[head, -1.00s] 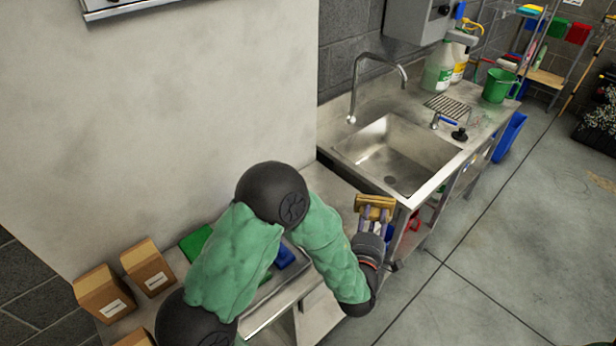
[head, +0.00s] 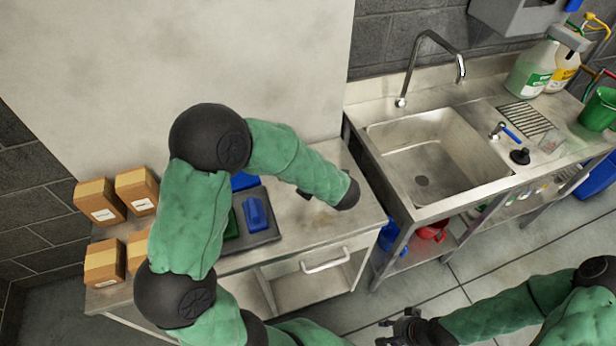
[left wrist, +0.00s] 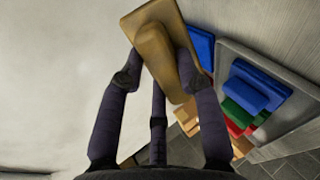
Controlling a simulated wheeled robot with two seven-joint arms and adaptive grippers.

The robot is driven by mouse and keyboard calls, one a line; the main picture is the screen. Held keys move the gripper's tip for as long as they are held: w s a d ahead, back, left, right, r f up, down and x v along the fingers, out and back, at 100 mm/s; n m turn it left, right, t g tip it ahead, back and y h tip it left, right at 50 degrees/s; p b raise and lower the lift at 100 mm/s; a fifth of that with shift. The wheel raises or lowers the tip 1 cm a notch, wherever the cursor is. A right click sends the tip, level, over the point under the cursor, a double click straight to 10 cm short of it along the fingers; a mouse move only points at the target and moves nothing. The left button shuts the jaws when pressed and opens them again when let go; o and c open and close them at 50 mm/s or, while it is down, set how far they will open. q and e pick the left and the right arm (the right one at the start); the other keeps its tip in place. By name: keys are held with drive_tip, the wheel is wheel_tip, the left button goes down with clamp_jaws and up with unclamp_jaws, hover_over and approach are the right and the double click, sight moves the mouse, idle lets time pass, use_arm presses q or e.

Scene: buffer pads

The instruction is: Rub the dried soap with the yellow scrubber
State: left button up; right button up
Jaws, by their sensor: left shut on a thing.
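My left gripper (left wrist: 155,80) is shut on the yellow scrubber (left wrist: 150,18), a tan-yellow block with a raised grip, in the left wrist view. In the head view my left forearm hides the scrubber and most of that gripper, above the right part of the steel table (head: 345,230). A faint brownish patch (head: 318,219) shows on the tabletop beside the arm; I cannot tell whether it is the dried soap. My right gripper (head: 384,331) is low in the head view, empty, with its fingers apart, in front of the table.
A dark grey tray (head: 262,238) on the table holds blue (head: 256,213) and green (head: 231,224) scrubbers; a red one (left wrist: 234,129) shows in the left wrist view. Several cardboard boxes (head: 101,202) stand at the left end. A sink (head: 425,150) stands to the right.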

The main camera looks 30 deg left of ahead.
use_arm(q)
drive_tip(key=s+a+n+g, duration=0.1)
drive_tip(key=s+a+n+g+h, duration=0.1)
drive_tip(key=n+g, duration=0.1)
drive_tip(key=shift+s+f, duration=0.2)
drive_tip(key=shift+f, duration=0.2)
drive_tip(key=d+r+n+g+h+p, duration=0.1)
drive_tip(key=d+n+g+h+p, duration=0.1)
drive_tip(key=d+n+h, duration=0.85)
drive_tip(key=a+f+n+y+b, duration=0.2)
drive_tip(key=a+f+b, duration=0.2)
drive_tip(key=b, duration=0.1)
drive_tip(key=shift+s+f, duration=0.35)
drive_tip(key=shift+s, duration=0.1)
drive_tip(key=shift+n+y, duration=0.25)
